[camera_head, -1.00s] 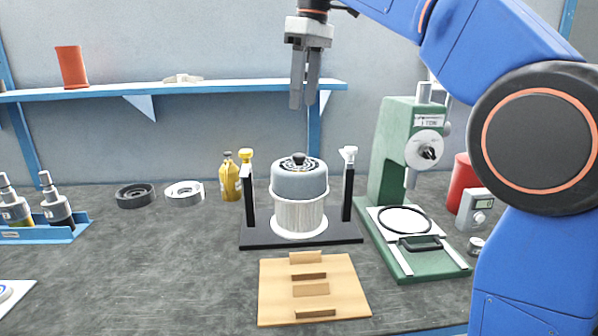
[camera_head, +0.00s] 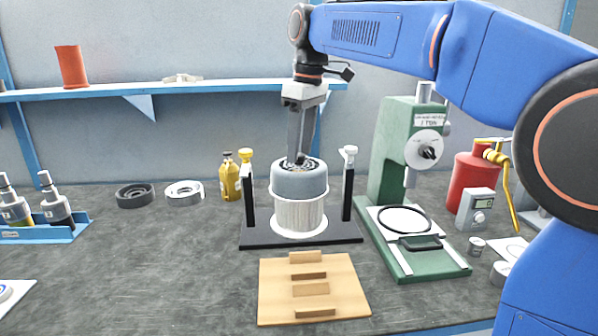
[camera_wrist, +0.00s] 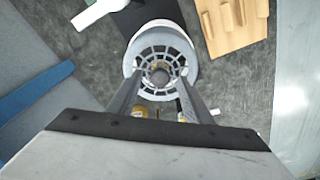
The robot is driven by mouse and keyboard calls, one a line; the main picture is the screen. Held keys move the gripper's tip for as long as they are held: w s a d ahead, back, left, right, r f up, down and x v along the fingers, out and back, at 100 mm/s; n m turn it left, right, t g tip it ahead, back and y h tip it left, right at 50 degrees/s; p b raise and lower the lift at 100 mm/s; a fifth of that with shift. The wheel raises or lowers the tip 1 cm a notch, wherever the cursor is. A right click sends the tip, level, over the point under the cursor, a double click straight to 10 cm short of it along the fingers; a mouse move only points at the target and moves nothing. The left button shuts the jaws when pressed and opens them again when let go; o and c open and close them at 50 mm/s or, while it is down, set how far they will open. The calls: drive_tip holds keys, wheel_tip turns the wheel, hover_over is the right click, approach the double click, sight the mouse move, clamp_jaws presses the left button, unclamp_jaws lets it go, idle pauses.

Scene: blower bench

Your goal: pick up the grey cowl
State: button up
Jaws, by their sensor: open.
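That cylinder stands on a black stand (camera_head: 258,237) between two black posts. My gripper (camera_head: 298,158) points down from above, its fingertips at the top of the cowl. I cannot tell whether the fingers touch the knob.
A post with a yellow cap (camera_head: 247,190) and one with a white cap (camera_head: 348,185) flank the cowl closely. A green press (camera_head: 390,160) stands to the right, with a red canister (camera_head: 474,178) behind. A wooden block board (camera_head: 345,285) lies in front.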

drive_tip(key=shift+f, duration=0.4)
clamp_jaws()
drive_tip(key=shift+r, duration=0.1)
